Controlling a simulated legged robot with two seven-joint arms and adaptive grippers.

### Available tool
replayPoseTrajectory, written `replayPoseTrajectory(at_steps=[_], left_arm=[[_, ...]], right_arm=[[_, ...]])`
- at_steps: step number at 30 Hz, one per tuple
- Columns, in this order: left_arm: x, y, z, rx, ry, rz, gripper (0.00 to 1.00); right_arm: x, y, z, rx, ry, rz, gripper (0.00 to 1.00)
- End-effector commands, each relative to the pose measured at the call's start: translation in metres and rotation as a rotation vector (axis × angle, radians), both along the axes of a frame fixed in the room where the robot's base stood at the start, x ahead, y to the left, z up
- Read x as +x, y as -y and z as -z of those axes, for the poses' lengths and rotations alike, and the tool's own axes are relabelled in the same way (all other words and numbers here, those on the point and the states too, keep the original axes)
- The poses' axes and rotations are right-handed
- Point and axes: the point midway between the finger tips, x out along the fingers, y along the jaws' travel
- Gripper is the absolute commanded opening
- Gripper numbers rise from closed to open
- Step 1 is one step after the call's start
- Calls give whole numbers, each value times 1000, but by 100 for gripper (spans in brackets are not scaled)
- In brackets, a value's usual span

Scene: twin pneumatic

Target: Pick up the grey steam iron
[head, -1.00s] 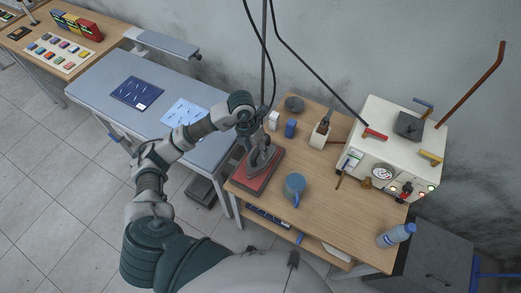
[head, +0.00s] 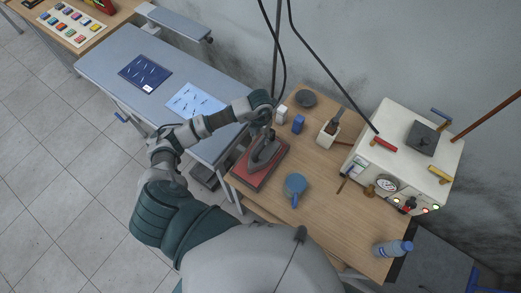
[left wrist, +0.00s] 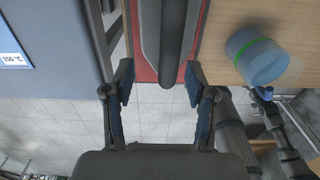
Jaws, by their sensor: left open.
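The grey steam iron (head: 264,156) rests on a red pad (head: 249,181) at the left edge of the wooden table. My left gripper (head: 266,128) is above the far end of the iron in the head view, partly hidden by my wrist. In the left wrist view, the two fingers of the left gripper (left wrist: 160,82) are apart, with nothing held between them. The iron's grey body and dark handle (left wrist: 172,45) lie ahead, lined up with the gap. I cannot tell whether the fingers touch it. My right gripper is not in view.
A blue box (head: 298,123), a white box (head: 282,115) and a dark round item (head: 307,99) stand behind. A white control unit (head: 408,150) and a bottle (head: 392,248) are at right.

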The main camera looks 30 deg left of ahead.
Motion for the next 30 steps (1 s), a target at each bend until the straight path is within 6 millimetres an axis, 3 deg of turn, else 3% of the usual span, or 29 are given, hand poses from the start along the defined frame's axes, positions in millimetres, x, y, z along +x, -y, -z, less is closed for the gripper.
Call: replayPoseTrajectory(at_steps=[9, 15, 23, 26, 30], left_arm=[[-3, 6, 29, 2, -2, 0, 57], [-2, 2, 59, -2, 0, 0, 57], [-1, 0, 65, -3, 3, 1, 57], [-1, 1, 64, -2, 3, 2, 37], [-1, 2, 64, 1, 2, 1, 2]], right_arm=[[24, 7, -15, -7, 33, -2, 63], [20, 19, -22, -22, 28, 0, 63], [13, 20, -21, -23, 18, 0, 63], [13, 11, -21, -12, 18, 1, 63], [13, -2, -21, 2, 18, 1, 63]])
